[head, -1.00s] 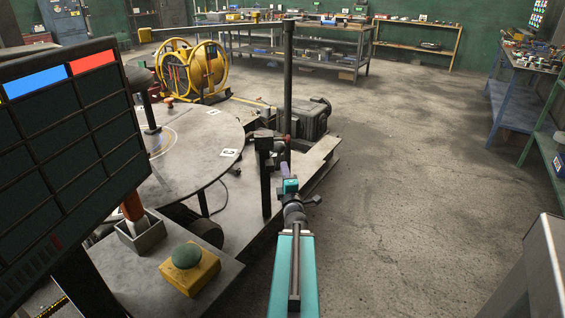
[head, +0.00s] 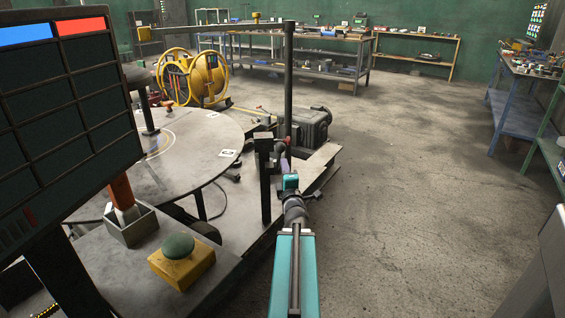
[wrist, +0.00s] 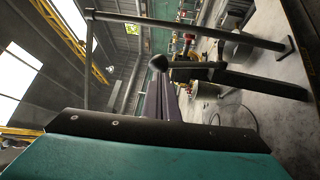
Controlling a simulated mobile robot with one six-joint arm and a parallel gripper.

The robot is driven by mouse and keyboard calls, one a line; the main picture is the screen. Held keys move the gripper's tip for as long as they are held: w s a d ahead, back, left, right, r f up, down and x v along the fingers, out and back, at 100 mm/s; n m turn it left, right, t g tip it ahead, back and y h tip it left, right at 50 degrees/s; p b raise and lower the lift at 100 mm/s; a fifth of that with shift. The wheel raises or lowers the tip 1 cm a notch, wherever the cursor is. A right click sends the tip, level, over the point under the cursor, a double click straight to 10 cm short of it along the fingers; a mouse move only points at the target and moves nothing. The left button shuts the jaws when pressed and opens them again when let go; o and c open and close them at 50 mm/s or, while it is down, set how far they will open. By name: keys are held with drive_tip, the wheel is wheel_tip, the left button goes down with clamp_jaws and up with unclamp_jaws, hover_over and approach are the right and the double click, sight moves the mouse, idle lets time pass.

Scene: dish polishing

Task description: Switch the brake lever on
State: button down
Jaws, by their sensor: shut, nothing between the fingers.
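The brake lever appears in the wrist view as a dark arm with a round ball knob (wrist: 158,63), just beyond my fingertips. It stands at the top of a black post. In the head view this black post (head: 265,180) rises beside the round table, and the lever itself is small and hard to make out. My gripper (head: 285,162) is shut and empty, its purple fingers pointing forward just right of the post top. The fingers also show in the wrist view (wrist: 160,98). I cannot tell whether they touch the knob.
A tall dark pole (head: 288,80) stands just behind the post, with a grey motor (head: 312,127) beside it. The round table (head: 185,165), a green button on a yellow box (head: 181,262) and a screen (head: 65,120) are at left. The floor at right is clear.

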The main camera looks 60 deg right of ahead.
sight(283, 150)
drive_tip(key=shift+b+x, duration=0.95)
drive_tip(key=shift+b, duration=1.75)
drive_tip(key=shift+x, duration=2.05)
drive_tip(key=shift+a, duration=0.3)
drive_tip(key=shift+d+r, duration=0.1)
drive_tip(key=shift+d, duration=0.2)
drive_tip(key=shift+s+d+r+p, duration=0.1)
drive_tip(key=shift+d+r+p, duration=0.15)
drive_tip(key=shift+p, duration=0.5)
